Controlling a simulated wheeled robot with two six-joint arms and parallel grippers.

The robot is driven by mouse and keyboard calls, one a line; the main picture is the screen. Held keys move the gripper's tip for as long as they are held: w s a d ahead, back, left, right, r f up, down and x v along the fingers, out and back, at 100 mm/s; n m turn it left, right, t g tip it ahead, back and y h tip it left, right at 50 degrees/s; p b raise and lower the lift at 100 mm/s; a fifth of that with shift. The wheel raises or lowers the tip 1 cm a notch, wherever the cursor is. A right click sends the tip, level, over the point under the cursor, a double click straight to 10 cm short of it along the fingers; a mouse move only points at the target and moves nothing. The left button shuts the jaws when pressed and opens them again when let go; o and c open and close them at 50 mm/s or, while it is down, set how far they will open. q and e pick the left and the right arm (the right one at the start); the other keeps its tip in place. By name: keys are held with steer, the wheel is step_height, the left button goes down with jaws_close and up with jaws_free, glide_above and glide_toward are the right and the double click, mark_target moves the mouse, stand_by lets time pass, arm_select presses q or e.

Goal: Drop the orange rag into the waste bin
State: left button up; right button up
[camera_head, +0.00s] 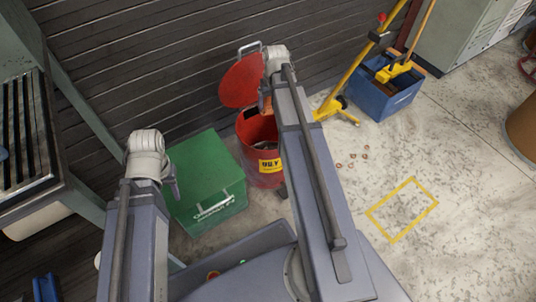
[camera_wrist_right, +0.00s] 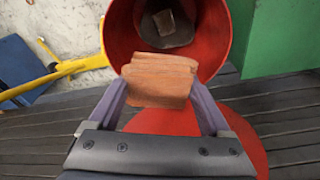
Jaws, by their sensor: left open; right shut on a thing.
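The orange rag (camera_wrist_right: 160,80) is pinched between the two fingers of my right gripper (camera_wrist_right: 160,92) in the right wrist view. In the head view only a sliver of the rag (camera_head: 264,101) shows beside my right arm. The red waste bin (camera_head: 262,178) stands on the floor with its lid (camera_head: 241,82) raised. In the right wrist view the rag overlaps the bin's rim (camera_wrist_right: 118,35), with the bin's mouth behind it. My left gripper (camera_head: 173,186) is open and empty, over the green box; its fingers are partly hidden.
A green box (camera_head: 205,165) stands just left of the bin. A blue crate (camera_head: 388,92) and a yellow-handled tool (camera_head: 350,82) stand to the right. Small brown scraps (camera_head: 352,157) lie on the floor near a yellow-taped square (camera_head: 402,209). A slatted wall (camera_head: 150,60) is behind.

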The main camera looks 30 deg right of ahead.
step_height(320, 180, down, 6)
steer(key=b, duration=0.5)
steer(key=shift+r, duration=0.15)
steer(key=o, duration=1)
steer(key=shift+r, duration=0.2)
steer(key=r+p, duration=0.5)
steer(key=s+r+p, duration=0.1)
steer(key=r+p, duration=0.1)
steer(key=shift+s+a+r+p, duration=0.1)
steer(key=shift+a+r+p, duration=0.05)
steer(key=shift+r+p, duration=0.2)
steer(key=shift+f, duration=0.1)
